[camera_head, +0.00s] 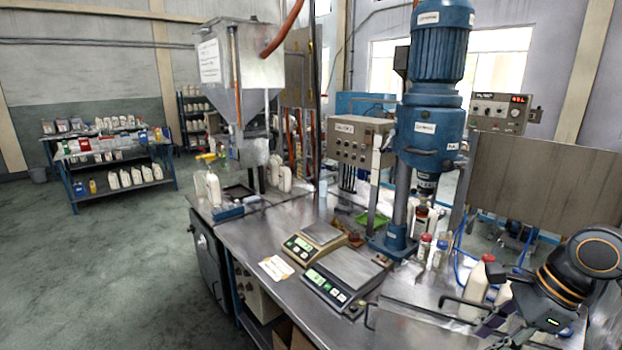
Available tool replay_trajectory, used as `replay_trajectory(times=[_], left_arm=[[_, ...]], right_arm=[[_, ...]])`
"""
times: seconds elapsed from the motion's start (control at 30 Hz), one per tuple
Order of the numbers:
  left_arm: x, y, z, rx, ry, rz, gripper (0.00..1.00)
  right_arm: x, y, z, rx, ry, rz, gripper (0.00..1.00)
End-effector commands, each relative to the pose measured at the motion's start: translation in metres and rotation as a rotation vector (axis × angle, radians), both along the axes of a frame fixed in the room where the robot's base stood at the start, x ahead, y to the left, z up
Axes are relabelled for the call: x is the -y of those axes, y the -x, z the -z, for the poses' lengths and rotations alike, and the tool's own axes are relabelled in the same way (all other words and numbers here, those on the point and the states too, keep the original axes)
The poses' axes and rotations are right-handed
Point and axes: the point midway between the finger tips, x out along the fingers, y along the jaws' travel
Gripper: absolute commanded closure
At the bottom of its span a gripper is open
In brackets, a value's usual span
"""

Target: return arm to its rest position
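My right arm comes in at the lower right, over the right end of the steel workbench (245,240). Its dark gripper (503,298) is low beside a cream jug with a red cap (477,284). The fingers are small and partly lost against the bench clutter, so I cannot tell whether they are open or touch the jug. My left arm and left gripper are not in view.
Two digital scales, one beige (314,243) and one dark (345,273), sit on the bench. A blue mixer (432,130) stands behind them. A steel hopper (240,75) is at the left end. Open floor (110,260) lies left of the bench.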

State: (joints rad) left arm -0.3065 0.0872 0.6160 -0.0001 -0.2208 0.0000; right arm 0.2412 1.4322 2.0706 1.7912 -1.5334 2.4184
Motion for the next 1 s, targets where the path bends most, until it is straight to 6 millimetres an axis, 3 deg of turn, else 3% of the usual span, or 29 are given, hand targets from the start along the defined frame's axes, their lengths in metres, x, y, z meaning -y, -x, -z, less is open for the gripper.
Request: replay_trajectory(times=[0.1,0.2,0.47,0.6,0.7,1.0], left_arm=[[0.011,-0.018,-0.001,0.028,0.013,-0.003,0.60],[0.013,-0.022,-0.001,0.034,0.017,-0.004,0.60],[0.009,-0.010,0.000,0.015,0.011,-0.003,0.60],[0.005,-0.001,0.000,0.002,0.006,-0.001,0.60],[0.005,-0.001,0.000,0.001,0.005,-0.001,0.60],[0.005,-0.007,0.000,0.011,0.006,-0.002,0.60]], right_arm=[[-0.006,-0.001,0.026,0.038,0.029,-0.121,0.66],[-0.013,-0.001,0.051,0.086,0.063,-0.249,0.66],[-0.043,0.008,0.133,0.270,0.188,-0.698,0.66],[-0.068,0.024,0.184,0.411,0.309,-1.027,0.66],[-0.081,0.040,0.211,0.489,0.426,-1.257,0.66],[-0.081,0.085,0.244,0.468,0.679,-1.685,0.66]])
